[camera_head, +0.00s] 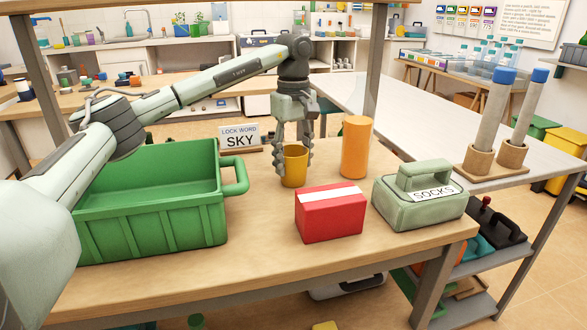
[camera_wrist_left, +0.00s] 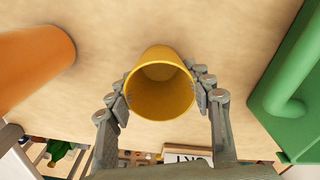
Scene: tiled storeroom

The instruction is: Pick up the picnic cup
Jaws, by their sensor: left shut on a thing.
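A yellow cup (camera_head: 294,167), the only cup in view, stands upright on the wooden table, or very close above it; I cannot tell which. My left gripper (camera_head: 294,160) comes down from above, shut on the cup with a finger on each side. In the left wrist view the yellow cup (camera_wrist_left: 161,88) shows its open, empty mouth between the fingers of my left gripper (camera_wrist_left: 162,92). My right gripper is not in view.
A green crate (camera_head: 150,215) stands left of the cup. An orange cylinder (camera_head: 356,147) stands close behind right. A red box (camera_head: 330,215) and a green case marked SOCKS (camera_head: 420,200) are in front and right. A LOCK WORD SKY sign (camera_head: 239,138) stands behind.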

